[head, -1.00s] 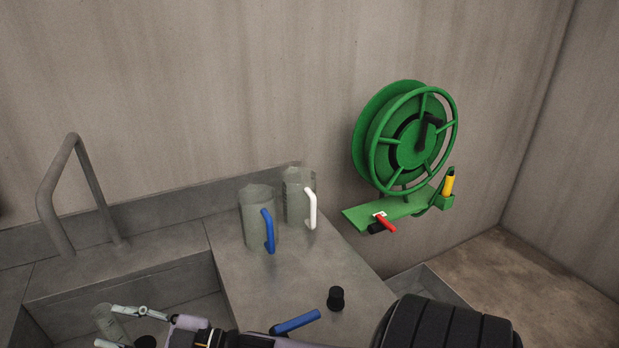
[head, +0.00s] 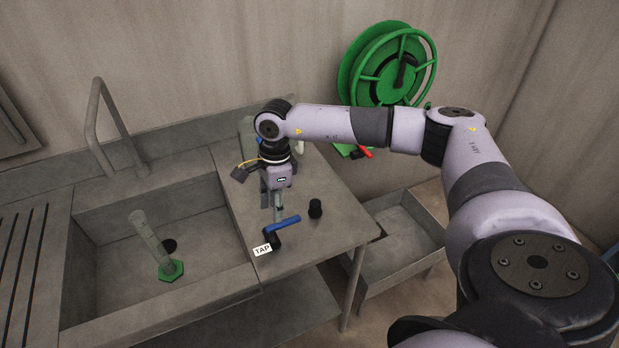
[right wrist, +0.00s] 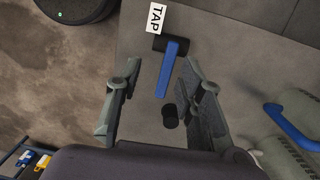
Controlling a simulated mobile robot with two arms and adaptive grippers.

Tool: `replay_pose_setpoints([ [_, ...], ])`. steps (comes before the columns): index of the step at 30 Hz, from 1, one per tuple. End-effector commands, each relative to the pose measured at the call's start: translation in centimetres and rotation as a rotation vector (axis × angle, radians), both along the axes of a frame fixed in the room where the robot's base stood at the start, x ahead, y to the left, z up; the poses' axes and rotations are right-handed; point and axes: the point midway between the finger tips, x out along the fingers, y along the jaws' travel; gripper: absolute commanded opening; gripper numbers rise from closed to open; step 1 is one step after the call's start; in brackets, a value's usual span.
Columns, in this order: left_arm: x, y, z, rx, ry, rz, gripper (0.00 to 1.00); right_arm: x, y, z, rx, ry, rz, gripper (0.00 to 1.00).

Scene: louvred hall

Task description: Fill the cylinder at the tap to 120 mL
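The clear measuring cylinder (head: 148,235) stands upright in the sink basin on its green hexagonal base (head: 172,271). I cannot make out a water level in it. The grey arched spout (head: 104,115) rises behind the basin. The blue tap lever (head: 283,224) is on the counter right of the basin, by a white TAP label (head: 262,250). My right gripper (head: 278,212) points down just behind the lever. In the right wrist view my right gripper (right wrist: 160,95) is open, and the lever (right wrist: 172,68) shows between and beyond its fingertips, not gripped. My left gripper is out of view.
A black knob-like piece (head: 315,208) stands right of the lever. A jug (head: 247,130) is partly hidden behind my arm; a blue-handled jug (right wrist: 290,122) shows in the wrist view. A green hose reel (head: 388,62) hangs on the wall. A lower trough (head: 400,245) lies right of the counter.

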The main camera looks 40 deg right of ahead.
Motion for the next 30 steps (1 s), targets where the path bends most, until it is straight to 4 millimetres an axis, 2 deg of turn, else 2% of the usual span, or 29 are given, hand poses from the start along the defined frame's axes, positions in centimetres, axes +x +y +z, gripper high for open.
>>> replay_pose_setpoints([
  [1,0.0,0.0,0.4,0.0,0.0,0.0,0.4,0.5,-1.6,0.9,-0.051,-0.01,0.006,0.35],
  [4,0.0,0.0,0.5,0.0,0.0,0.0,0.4,0.8,-3.4,1.4,-0.112,-0.017,0.015,0.35],
  [11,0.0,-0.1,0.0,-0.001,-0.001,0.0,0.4,0.9,-4.1,0.7,-0.135,-0.018,0.018,0.35],
  [17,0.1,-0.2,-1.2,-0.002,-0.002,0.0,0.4,0.8,-4.1,-1.2,-0.134,-0.017,0.018,0.35],
  [30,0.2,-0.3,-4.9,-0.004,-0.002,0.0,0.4,0.8,-4.0,-7.4,-0.132,-0.017,0.017,0.35],
])
